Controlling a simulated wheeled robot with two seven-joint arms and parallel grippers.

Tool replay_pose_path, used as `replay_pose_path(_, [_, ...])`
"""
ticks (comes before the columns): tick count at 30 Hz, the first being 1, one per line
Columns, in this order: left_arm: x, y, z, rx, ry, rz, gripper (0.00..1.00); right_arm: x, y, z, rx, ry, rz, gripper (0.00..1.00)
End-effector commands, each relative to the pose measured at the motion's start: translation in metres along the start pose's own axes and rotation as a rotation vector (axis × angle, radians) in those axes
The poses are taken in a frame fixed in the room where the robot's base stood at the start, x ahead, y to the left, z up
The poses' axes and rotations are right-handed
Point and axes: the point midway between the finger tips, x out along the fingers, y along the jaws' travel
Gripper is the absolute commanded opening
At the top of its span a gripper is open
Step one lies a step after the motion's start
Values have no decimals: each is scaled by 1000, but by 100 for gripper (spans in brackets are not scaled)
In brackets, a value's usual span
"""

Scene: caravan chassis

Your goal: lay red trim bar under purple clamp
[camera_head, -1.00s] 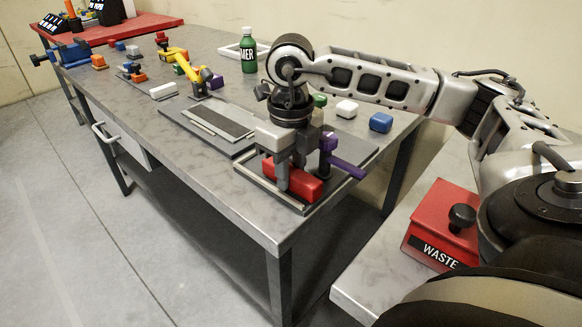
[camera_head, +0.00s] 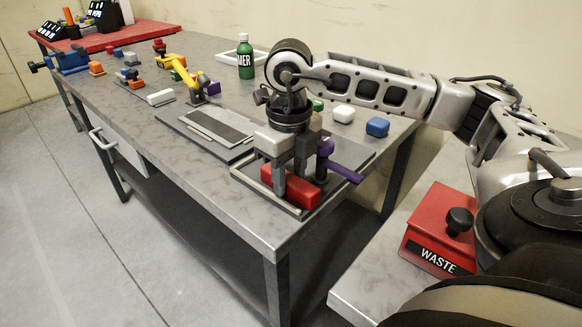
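The red trim bar (camera_head: 304,194) lies low over the grey fixture plate (camera_head: 243,178) at the near corner of the workbench. The purple clamp (camera_head: 325,147) stands just right of it, behind its right end, with its purple handle (camera_head: 346,173) pointing to the lower right. My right gripper (camera_head: 290,178) comes down from above, with one finger in front of the bar and one behind it; it appears shut on the bar. Whether the bar rests fully on the plate is hard to see. The clamp's underside is partly hidden. My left gripper is out of view.
A flat grey panel (camera_head: 200,141) lies left of the fixture. A yellow toggle piece (camera_head: 185,75) is farther back. A red waste box (camera_head: 437,228) sits at the right.

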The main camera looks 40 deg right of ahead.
Motion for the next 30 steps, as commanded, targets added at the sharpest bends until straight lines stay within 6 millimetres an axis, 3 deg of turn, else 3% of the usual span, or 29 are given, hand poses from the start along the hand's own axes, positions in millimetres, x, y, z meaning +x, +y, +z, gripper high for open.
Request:
replay_pose_path(1, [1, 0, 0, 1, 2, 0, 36, 6, 9, -3, -19, 16, 18, 52])
replay_pose_path(5, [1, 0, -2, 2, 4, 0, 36, -6, 8, -2, -17, 12, 16, 52])
replay_pose_path(21, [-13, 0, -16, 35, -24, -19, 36, -138, 0, -2, -1, -3, 2, 52])
replay_pose_path(30, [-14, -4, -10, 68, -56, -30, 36, -160, -1, -2, 1, -2, 1, 52])
